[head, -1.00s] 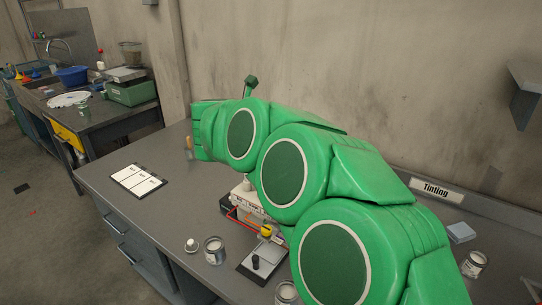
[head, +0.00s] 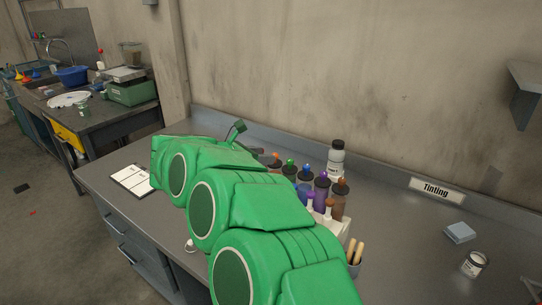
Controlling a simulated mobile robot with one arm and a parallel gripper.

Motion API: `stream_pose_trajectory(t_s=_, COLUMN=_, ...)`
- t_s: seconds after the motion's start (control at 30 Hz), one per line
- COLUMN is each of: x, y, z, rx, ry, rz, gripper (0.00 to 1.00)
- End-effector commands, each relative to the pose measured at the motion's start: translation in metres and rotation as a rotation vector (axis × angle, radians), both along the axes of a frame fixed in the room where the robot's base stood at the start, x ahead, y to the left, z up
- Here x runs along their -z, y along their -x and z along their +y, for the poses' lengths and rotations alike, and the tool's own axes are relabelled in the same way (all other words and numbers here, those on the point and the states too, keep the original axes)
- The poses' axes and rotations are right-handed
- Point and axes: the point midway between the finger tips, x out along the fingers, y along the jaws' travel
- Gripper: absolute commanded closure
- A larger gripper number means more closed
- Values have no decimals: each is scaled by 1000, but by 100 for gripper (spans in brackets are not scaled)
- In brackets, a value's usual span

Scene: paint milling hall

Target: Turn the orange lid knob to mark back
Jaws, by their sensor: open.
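I cannot make out an orange lid knob for certain. Several dark bottles with coloured tops stand on the bench, right of my arm. One brown bottle (head: 339,204) has an orange top, and another orange-red top (head: 276,158) shows at the left end of the group. I see no marks on them at this size. My green arm crosses the middle of the head view and hides much of the bench. My gripper is not visible; the far end of the arm hides it.
A white bottle with a black cap (head: 336,160) stands behind the coloured ones. A cup with wooden sticks (head: 355,258) is in front. A clipboard (head: 131,180) lies at left. A grey box (head: 459,232) and an open can (head: 474,264) are at right. The wall bounds the bench.

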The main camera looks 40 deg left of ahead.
Motion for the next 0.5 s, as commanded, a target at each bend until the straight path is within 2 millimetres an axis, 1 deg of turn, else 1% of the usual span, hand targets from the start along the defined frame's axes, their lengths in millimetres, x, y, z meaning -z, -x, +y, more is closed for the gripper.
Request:
stream_pose_trajectory(t_s=0.1, x=6, y=-17, z=-6, rx=3, ry=2, rz=-2, gripper=51)
stream_pose_trajectory(t_s=0.23, x=12, y=-30, z=-9, rx=4, ry=1, rz=-2, gripper=51)
stream_pose_trajectory(t_s=0.33, x=14, y=-37, z=-11, rx=3, ry=1, rz=-2, gripper=51)
stream_pose_trajectory(t_s=0.5, x=15, y=-39, z=-11, rx=1, ry=0, rz=-1, gripper=51)
